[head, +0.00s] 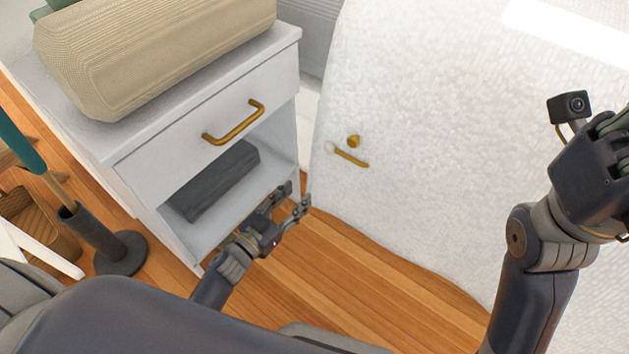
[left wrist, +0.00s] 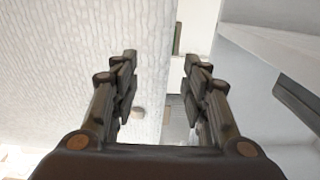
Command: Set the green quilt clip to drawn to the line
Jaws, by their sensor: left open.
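A white textured quilt (head: 440,130) hangs at the right of the head view; it also fills the left of the left wrist view (left wrist: 70,60). On it sit a gold knob (head: 353,141) and, just below, a gold bar (head: 351,158) with a pale round end. I see no green clip on the quilt. My left gripper (head: 296,196) is open and empty, below and left of these fittings and apart from them. In the left wrist view its fingers (left wrist: 161,60) straddle the quilt's edge in the picture; a small brownish thing (left wrist: 138,112) shows beside the left finger. My right gripper (head: 612,125) is cut off by the right edge.
A white nightstand (head: 140,148) with a gold drawer handle (head: 234,123) stands left of the quilt. A beige ribbed bolster (head: 150,50) lies on top, and a dark box (head: 215,182) sits on its open shelf. A dark round-based stand (head: 120,253) is at the left. Wooden floor is clear in front.

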